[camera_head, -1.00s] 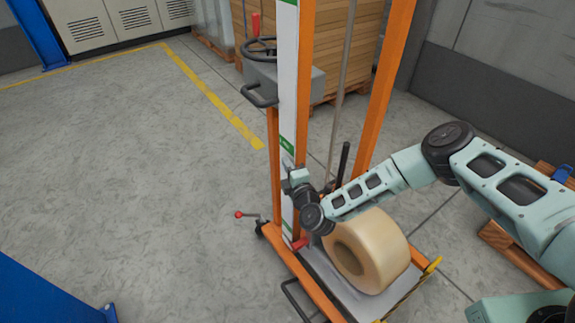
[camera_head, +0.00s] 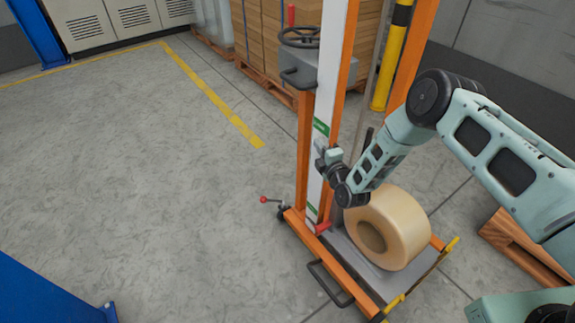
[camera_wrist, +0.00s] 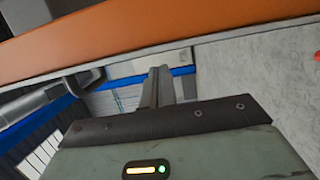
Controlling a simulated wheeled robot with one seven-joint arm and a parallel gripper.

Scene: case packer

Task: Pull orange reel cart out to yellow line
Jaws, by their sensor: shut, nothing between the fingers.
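The orange reel cart (camera_head: 326,285) stands upright, with an orange and white mast (camera_head: 332,75) and a tan reel (camera_head: 405,215) on its low platform. My gripper (camera_head: 321,150) is at the mast's white face, above the reel; I cannot tell whether it touches. In the wrist view my gripper's fingers (camera_wrist: 160,86) are together and empty, with an orange bar crossing above them. The yellow line (camera_head: 215,98) runs along the floor to the left of the cart, and its near end stops left of the mast. A gap of bare floor separates cart and line.
A pallet of stacked brown boxes (camera_head: 265,45) and a yellow-black post (camera_head: 392,60) stand behind the cart. A wooden pallet (camera_head: 520,245) lies at the right. A blue structure (camera_head: 45,295) fills the lower left corner. The floor at left is clear.

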